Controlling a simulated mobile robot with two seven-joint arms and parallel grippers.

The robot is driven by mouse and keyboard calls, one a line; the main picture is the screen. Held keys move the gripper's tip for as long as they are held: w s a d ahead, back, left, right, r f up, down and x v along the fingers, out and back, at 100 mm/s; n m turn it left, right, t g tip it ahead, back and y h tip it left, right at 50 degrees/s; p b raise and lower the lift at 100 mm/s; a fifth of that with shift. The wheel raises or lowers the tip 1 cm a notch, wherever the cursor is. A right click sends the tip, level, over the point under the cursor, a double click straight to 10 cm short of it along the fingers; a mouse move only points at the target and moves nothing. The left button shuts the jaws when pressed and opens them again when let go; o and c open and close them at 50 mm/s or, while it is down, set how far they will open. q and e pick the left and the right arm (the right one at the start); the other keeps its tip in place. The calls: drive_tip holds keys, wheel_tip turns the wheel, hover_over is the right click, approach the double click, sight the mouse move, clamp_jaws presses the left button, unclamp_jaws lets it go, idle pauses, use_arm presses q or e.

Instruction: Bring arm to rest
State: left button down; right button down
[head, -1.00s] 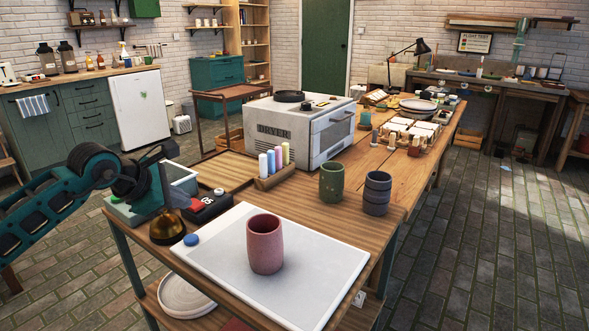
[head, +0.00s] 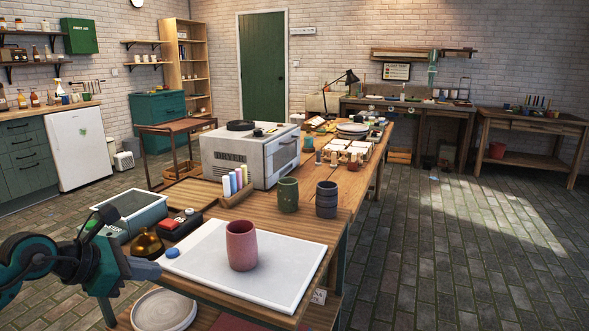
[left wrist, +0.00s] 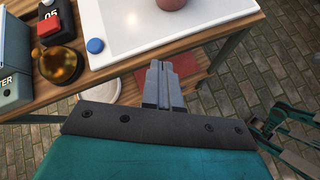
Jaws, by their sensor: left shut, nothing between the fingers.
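My left gripper (head: 146,269) is at the lower left in the head view, just off the left front edge of the work table. In the left wrist view its fingers (left wrist: 161,72) are together, with nothing between them, pointing at the table's front edge. A pink cup (head: 241,246) stands upright on the white board (head: 293,285), apart from the gripper; its base also shows at the top of the left wrist view (left wrist: 172,4).
A brass bell (head: 147,244), a blue round piece (head: 172,252), a red-and-black box (head: 180,226) and a teal bin (head: 136,213) are near the left gripper. A dryer (head: 251,155), green cup (head: 288,195) and dark cup (head: 326,199) stand farther back. The floor at right is clear.

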use_arm(q)
drive_tip(key=s+d+n+t+h+p, duration=0.4)
drive_tip(key=s+d+n+t+h, duration=0.15)
drive_tip(key=d+n, duration=0.95)
drive_tip(key=s+a+f+n+g+y+p, duration=0.1)
drive_tip(key=s+f+n+y, duration=0.4)
drive_tip(key=n, duration=0.9)
drive_tip(key=s+a+f+n+g+y+p, duration=0.2)
drive_tip(key=s+a+f+n+y, duration=0.2)
drive_tip(key=s+f+n, duration=0.8)
drive_tip(key=n+y, duration=0.1)
drive_tip(key=n, duration=0.2)
drive_tip(key=shift+f+n, duration=0.3)
drive_tip(key=shift+f, duration=0.05)
use_arm(e)
drive_tip(key=shift+h, duration=0.4)
drive_tip(key=d+r, duration=0.3)
drive_tip(key=r, duration=0.1)
drive_tip(key=shift+s+d, duration=0.15)
drive_tip(key=shift+s, duration=0.15)
